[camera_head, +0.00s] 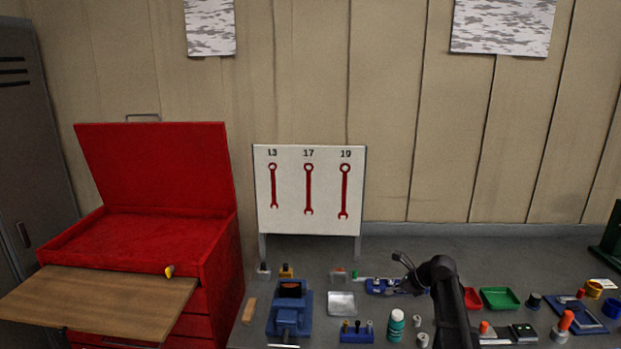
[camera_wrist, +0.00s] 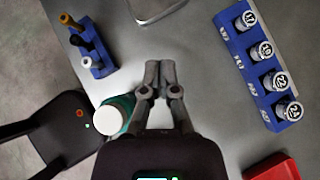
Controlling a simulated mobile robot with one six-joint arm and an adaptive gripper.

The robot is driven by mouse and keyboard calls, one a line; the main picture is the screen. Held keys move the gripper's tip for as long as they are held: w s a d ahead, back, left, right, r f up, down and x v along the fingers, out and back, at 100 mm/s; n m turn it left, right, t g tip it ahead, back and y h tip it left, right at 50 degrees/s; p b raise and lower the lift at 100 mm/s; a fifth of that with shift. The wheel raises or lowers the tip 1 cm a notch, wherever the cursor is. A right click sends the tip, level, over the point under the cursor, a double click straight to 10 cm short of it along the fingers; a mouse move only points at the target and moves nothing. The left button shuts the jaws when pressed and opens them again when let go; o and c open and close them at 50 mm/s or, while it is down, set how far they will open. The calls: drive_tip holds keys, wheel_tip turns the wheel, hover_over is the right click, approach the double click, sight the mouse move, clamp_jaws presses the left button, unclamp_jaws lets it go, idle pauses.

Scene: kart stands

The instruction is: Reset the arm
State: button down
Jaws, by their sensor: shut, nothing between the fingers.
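My gripper (camera_wrist: 158,82) shows in the wrist view with its two fingers together and nothing between them. It hangs over the grey bench between a white-capped teal bottle (camera_wrist: 113,113) and a blue socket rack (camera_wrist: 257,66). In the head view my black arm (camera_head: 447,290) rises from the lower edge and bends over to the left. It partly covers the bench. The teal bottle (camera_head: 396,325) stands to the left of the arm, and the blue socket rack (camera_head: 376,287) lies behind, partly hidden by the arm's end.
A red tool chest (camera_head: 220,270) with a wooden board (camera_head: 100,298) stands at the left. A wrench board (camera_head: 310,225) stands at the back. A blue vise (camera_head: 288,312), a metal tray (camera_head: 342,304) and a green tray (camera_head: 499,298) occupy the bench. Small bare patches lie between them.

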drive_tip(key=s+a+f+n+g+h, duration=0.1)
drive_tip(key=s+a+n+h, duration=0.1)
drive_tip(key=s+n, duration=0.6)
drive_tip(key=s+a+f+n+g+h, duration=0.2)
drive_tip(key=s+a+n+h, duration=0.1)
drive_tip(key=s+n, duration=0.5)
drive_tip(key=s+a+f+n+g+h, duration=0.1)
drive_tip(key=s+a+f+n+h, duration=0.1)
drive_tip(key=s+n, duration=0.6)
drive_tip(key=shift+s+a+f+g+h, duration=0.25)
drive_tip(key=shift+s+a+h, duration=0.2)
drive_tip(key=shift+s, duration=0.6)
